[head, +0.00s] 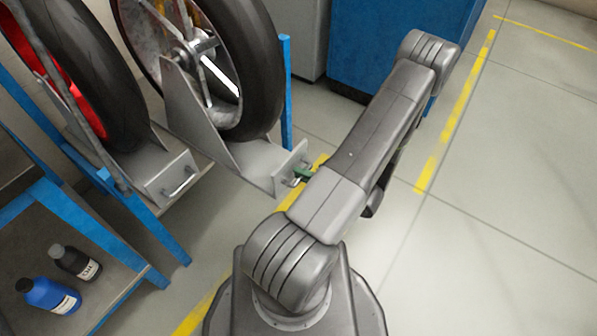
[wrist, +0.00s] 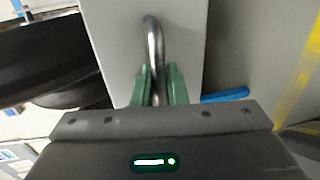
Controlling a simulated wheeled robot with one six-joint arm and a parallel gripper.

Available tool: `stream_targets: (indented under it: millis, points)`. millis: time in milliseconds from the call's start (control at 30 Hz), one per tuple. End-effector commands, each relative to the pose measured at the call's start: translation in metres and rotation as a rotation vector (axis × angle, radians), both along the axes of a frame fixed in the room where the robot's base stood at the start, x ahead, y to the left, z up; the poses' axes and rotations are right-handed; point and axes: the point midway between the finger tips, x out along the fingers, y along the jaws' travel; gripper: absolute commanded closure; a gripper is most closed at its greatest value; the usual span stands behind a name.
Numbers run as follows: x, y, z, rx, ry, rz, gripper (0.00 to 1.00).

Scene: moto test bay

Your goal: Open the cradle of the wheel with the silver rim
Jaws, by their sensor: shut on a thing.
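The wheel with the silver rim (head: 262,75) stands in a grey metal cradle (head: 250,163) at the upper middle of the head view. The cradle's front plate carries a metal handle (head: 296,181), which also shows in the wrist view (wrist: 153,45) as a bent bar. My gripper (head: 303,174) has green fingers and is at this handle. In the wrist view its fingers (wrist: 158,85) are shut on the bar, one on each side. My arm hides part of the gripper in the head view.
A wheel with a red rim (head: 118,95) stands in a second cradle (head: 160,172) to the left, with its own handle. A blue bottle (head: 50,296) and a black bottle (head: 76,262) stand on a lower shelf. A blue cabinet (head: 385,45) stands behind my arm. The floor at right is clear.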

Motion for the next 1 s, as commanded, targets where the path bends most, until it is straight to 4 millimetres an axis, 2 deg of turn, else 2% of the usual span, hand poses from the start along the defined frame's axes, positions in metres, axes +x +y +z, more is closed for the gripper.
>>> stream_targets:
  millis: [233,267,333,733,1000]
  points:
    - [0.0,0.0,0.0,-0.001,0.0,0.0,1.0]
    - [0.0,0.0,0.0,-0.001,0.0,0.0,0.82]
    - [0.001,0.0,0.0,-0.001,0.0,0.0,0.68]
    - [-0.003,-0.005,0.002,0.0,0.0,-0.002,0.68]
    - [-0.028,-0.038,0.012,-0.001,-0.001,-0.005,0.68]
